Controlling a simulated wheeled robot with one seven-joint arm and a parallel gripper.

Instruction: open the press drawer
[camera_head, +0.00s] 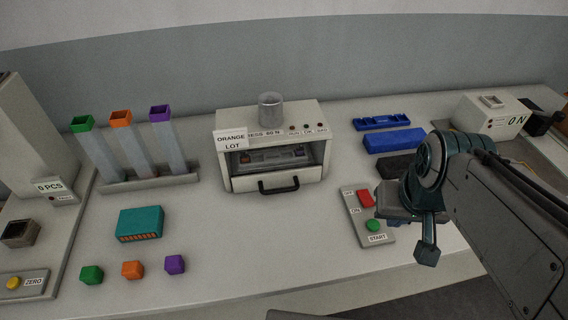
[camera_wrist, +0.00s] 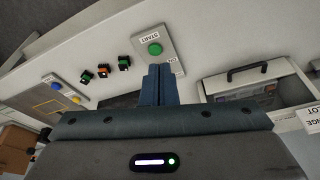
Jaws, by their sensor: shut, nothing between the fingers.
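The press (camera_head: 270,115) is a white box at the middle back of the table, with an "ORANGE LOT" sign on its left front. Its drawer (camera_head: 265,170) has a black bar handle (camera_head: 278,186) at the front; a tray-like part shows through the opening above it. The handle also shows in the wrist view (camera_wrist: 257,70). My gripper (camera_head: 426,252) is shut and empty, over the table's front right, to the right of the press and apart from the handle. In the wrist view its fingers (camera_wrist: 159,82) are together, below the green START button.
A switch panel (camera_head: 352,205) with red and green buttons lies between my gripper and the press. Blue blocks (camera_head: 394,140) lie behind it. A teal box (camera_head: 139,223), coloured cubes (camera_head: 132,270) and a tube rack (camera_head: 150,183) stand left. The table before the drawer is clear.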

